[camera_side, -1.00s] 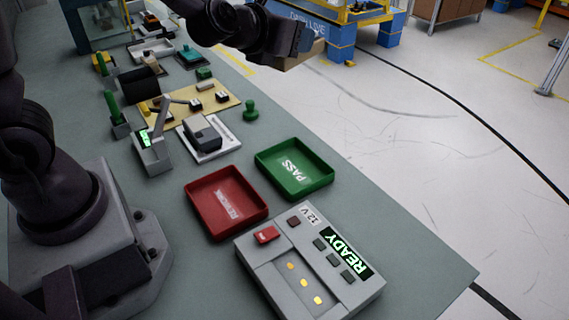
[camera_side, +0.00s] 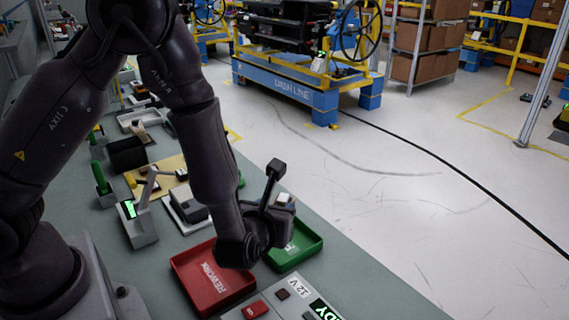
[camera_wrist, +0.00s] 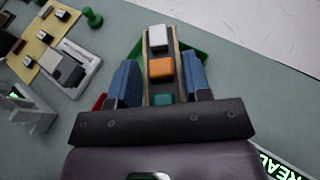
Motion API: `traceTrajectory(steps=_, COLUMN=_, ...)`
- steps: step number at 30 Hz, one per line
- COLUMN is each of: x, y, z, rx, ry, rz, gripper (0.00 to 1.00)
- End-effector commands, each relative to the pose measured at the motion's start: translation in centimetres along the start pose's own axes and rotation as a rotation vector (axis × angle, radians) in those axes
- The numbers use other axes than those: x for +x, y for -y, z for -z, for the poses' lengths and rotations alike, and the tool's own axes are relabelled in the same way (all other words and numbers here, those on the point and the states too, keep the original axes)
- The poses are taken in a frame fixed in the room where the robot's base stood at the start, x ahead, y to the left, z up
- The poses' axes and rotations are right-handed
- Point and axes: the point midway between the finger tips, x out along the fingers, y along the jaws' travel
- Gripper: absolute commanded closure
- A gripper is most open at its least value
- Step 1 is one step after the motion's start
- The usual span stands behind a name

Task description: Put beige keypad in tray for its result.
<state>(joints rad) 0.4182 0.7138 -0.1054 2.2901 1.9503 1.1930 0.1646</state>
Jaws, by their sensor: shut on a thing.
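My gripper (camera_wrist: 161,82) is shut on the beige keypad (camera_wrist: 174,50), which shows white, orange and teal buttons between the blue fingers in the wrist view. In the side view my gripper (camera_side: 276,212) is above the green tray (camera_side: 313,240), whose label is mostly covered by the arm. The green tray's edge also shows behind the keypad in the wrist view (camera_wrist: 199,54). The red REWORK tray (camera_side: 190,270) is beside it to the left and looks empty where it shows. Whether the keypad touches the green tray, I cannot tell.
The tester (camera_side: 275,300) with the 12 V label is at the bottom edge, mostly cut off. Its green display (camera_side: 323,309) is partly visible, reading "DY". Fixtures, a white tray (camera_side: 180,212) and a black bin (camera_side: 127,154) stand along the bench to the left.

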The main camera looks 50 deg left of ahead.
Motion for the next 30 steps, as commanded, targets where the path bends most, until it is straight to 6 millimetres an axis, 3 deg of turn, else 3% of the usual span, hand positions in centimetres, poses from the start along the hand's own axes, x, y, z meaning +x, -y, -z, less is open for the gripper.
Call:
traceTrajectory(steps=1, x=-0.1, y=-0.7, z=1.8, rx=-0.023, ry=0.001, rz=-0.076, gripper=0.86)
traceTrajectory(steps=3, x=-0.4, y=-2.1, z=3.5, rx=-0.073, ry=0.003, rz=-0.192, gripper=0.86)
traceTrajectory(steps=7, x=-1.4, y=-5.2, z=6.0, rx=-0.167, ry=0.007, rz=-0.414, gripper=0.86)
traceTrajectory(steps=10, x=-2.5, y=-7.5, z=7.0, rx=-0.236, ry=0.008, rz=-0.575, gripper=0.86)
traceTrajectory(steps=15, x=-4.1, y=-9.9, z=6.7, rx=-0.325, ry=0.010, rz=-0.781, gripper=0.86)
traceTrajectory(steps=22, x=-4.8, y=-10.8, z=6.4, rx=-0.355, ry=0.011, rz=-0.867, gripper=0.86)
traceTrajectory(steps=30, x=-3.8, y=-10.8, z=8.9, rx=-0.353, ry=0.011, rz=-0.866, gripper=0.86)
